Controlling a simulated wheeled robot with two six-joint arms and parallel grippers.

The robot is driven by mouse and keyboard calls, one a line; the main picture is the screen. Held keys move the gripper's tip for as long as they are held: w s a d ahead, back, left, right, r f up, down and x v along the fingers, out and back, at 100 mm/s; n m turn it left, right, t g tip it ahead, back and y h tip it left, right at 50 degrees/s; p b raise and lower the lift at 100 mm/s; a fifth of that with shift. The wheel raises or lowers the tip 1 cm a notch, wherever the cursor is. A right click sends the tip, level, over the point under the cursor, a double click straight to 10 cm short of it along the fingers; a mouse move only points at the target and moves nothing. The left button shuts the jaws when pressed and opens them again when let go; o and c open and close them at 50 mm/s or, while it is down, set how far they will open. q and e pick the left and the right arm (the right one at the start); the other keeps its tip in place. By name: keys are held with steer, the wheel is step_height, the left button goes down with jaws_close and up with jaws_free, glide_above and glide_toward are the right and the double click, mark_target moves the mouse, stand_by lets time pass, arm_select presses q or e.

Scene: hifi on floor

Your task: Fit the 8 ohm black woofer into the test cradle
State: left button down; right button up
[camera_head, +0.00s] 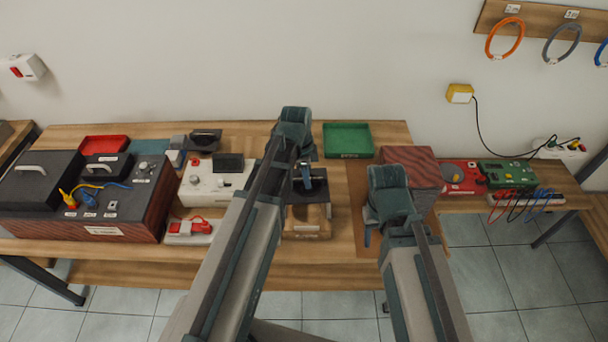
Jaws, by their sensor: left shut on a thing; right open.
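My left gripper (308,176) points down behind its own forearm and is shut on a small dark thing. This looks like the black woofer (318,187), but it is small, partly covered by the gripper, and its label cannot be read. Just below and in front is a brown wooden block with a dark upper part (307,222), which looks like the test cradle. I cannot tell whether the dark thing touches it. My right gripper (369,236) is open and empty over the right end of the table, mostly hidden by its own arm.
A white device (213,187) and a large dark box (140,215) fill the left of the table (270,272). A green tray (348,152) lies at the back. A dark-red box (413,163) stands behind my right arm. Red (459,178) and green (508,174) instruments sit on the right shelf.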

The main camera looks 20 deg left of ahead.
arm_select(q)
steer(key=shift+f+b, duration=1.35)
steer(key=shift+f, duration=0.1)
steer(key=shift+a+f, duration=0.1)
step_height(320, 180, down, 9)
steer(key=b, duration=0.9)
stand_by(1.8)
stand_by(0.4)
steer(key=c, duration=0.7)
jaws_free()
steer(key=r+p, duration=0.4)
steer(key=a+r+p, duration=0.1)
steer(key=r+p, duration=0.8)
steer(key=shift+s+a+r, duration=0.25)
steer(key=shift+s+r, duration=0.05)
